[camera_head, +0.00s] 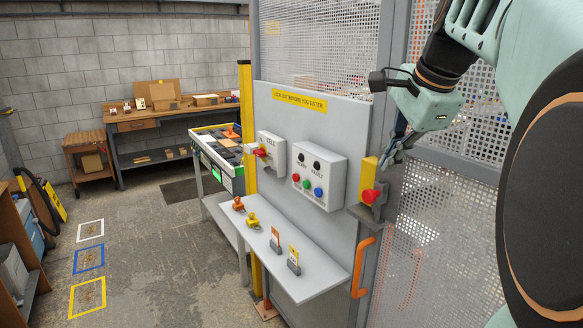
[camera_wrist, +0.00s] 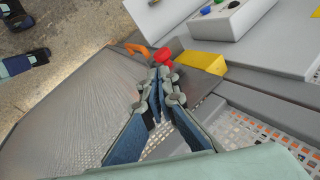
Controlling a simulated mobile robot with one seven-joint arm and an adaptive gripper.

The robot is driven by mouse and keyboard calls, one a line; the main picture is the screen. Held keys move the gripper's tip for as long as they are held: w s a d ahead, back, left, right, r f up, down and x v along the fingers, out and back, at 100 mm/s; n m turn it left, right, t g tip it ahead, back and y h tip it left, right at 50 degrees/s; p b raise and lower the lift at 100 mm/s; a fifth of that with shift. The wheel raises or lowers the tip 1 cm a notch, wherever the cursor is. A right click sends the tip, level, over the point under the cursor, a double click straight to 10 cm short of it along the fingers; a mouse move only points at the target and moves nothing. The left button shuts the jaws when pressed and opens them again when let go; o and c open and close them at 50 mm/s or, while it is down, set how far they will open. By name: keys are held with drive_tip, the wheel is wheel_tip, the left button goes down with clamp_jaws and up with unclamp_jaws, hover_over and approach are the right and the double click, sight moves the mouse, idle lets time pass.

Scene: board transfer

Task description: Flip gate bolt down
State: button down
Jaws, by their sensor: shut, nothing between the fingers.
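The gate bolt is a yellow block (camera_head: 369,169) with a red knob (camera_head: 370,195), mounted on a dark grey bracket at the right edge of the grey gate panel. In the wrist view the red knob (camera_wrist: 165,58) lies just beyond my fingertips, with the yellow block (camera_wrist: 202,61) to its right. My gripper (camera_head: 386,164) is shut and empty, to the right of the bolt. In the wrist view my gripper (camera_wrist: 161,76) has its fingertips together close to the knob. They partly cover its base, and I cannot tell whether they touch it.
An orange handle (camera_head: 361,266) is on the gate below the bolt. A control box (camera_head: 320,178) with coloured buttons is to the left. A grey shelf (camera_head: 300,284) juts out below, holding padlocks and tags. Perforated mesh panels (camera_head: 425,215) stand behind my gripper.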

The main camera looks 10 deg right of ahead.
drive_tip(key=v, duration=0.5)
drive_tip(key=shift+r, duration=0.1)
